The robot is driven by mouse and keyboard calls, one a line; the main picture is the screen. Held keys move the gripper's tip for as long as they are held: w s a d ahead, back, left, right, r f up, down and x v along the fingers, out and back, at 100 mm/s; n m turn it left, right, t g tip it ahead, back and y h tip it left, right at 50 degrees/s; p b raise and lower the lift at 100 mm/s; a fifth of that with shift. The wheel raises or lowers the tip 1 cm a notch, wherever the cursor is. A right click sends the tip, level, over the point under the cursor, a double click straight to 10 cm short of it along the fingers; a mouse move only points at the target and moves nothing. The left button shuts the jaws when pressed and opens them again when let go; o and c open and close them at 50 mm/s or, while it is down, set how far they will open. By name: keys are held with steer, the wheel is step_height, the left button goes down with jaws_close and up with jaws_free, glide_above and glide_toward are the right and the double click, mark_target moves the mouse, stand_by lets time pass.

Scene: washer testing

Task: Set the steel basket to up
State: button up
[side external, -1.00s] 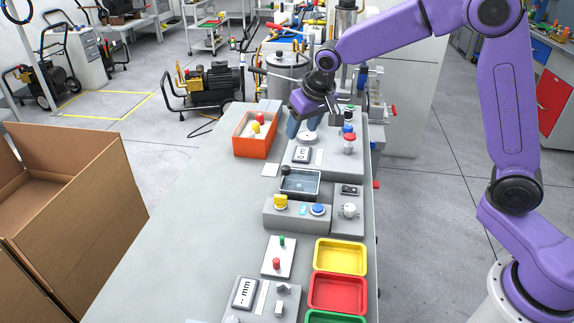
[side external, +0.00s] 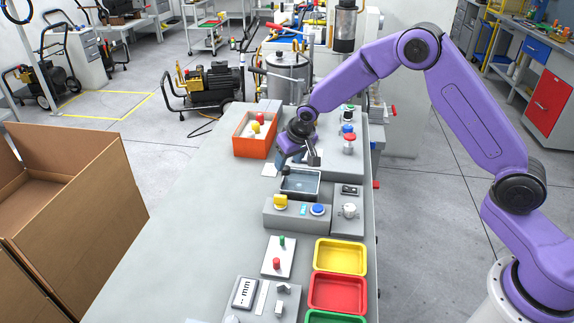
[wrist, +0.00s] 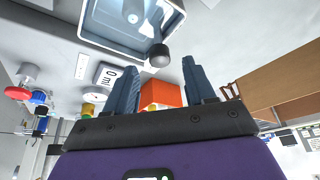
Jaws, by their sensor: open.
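The small washer tank (side external: 317,184), with a blue-edged basin, stands mid-table in the side view and at the top of the wrist view (wrist: 90,38). The steel basket is not clearly distinguishable from the basin. A dark round knob (side external: 286,170) is at the basin's far left corner; in the wrist view the knob (wrist: 160,54) lies ahead of and between my fingers. My gripper (side external: 297,160) is above and just behind the tank, tilted. In the wrist view my gripper (wrist: 158,78) is open and empty, its blue fingers apart and clear of the knob.
An orange bin (side external: 240,145) with red and yellow pieces stands behind left. A control panel with a yellow knob (side external: 280,201) and blue button (side external: 318,209) is in front of the tank. Yellow (side external: 341,257) and red (side external: 338,293) trays stand nearer. The table's left is clear.

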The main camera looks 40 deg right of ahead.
mark_target(286, 167)
steer(key=shift+x, duration=1.55)
jaws_close()
steer(key=shift+r, duration=1.95)
jaws_free()
